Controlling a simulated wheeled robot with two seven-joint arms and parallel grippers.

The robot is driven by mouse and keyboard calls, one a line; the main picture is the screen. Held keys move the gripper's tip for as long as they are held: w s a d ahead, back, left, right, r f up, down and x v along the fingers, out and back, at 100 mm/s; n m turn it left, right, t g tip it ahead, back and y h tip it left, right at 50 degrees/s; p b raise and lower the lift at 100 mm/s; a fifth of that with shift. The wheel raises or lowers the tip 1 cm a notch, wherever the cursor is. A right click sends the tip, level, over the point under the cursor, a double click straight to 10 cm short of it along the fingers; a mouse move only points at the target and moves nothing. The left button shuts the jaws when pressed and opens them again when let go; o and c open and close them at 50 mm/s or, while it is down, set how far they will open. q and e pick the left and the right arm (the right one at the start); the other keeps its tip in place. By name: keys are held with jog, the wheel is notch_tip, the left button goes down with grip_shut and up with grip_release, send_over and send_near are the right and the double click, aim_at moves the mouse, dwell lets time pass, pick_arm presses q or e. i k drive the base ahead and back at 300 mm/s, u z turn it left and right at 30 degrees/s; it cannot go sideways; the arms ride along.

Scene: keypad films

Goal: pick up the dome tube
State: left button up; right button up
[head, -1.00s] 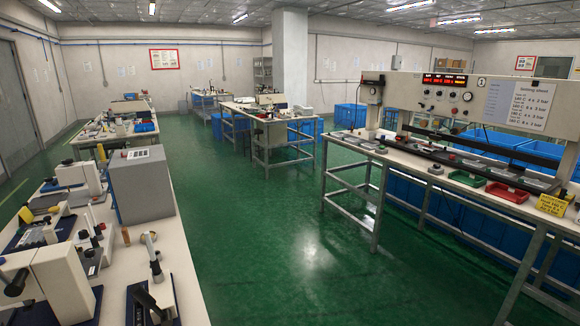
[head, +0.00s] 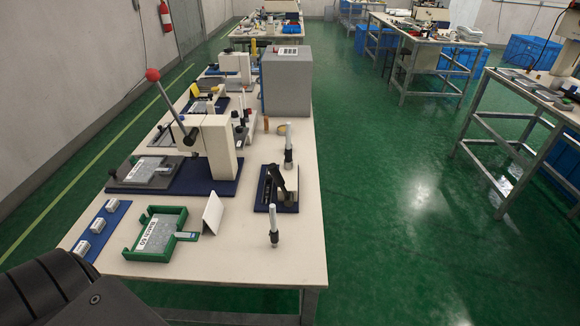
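Two slim white-and-grey tubes stand upright on the near bench. The nearer tube (head: 274,226) has a dark foot and is near the front right corner. The farther tube (head: 288,158) has a dark tip and stands by a black lever device on a blue base (head: 276,190). I cannot tell from their shape which one is the dome tube. A dark part of my own body fills the lower left corner. No fingers of either gripper show.
The bench (head: 235,262) carries a green tray (head: 131,255) with a labelled plate, a white tent card (head: 212,213), a press with a red-knobbed lever (head: 219,148), a blue strip with small blocks (head: 101,230) and a grey box (head: 287,82).

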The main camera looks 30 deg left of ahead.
aim_at(274, 232)
jog(key=u, duration=0.55)
jog(key=k, duration=0.4)
jog(key=u, duration=0.45)
jog(key=i, duration=0.45)
jog(key=z, duration=0.05)
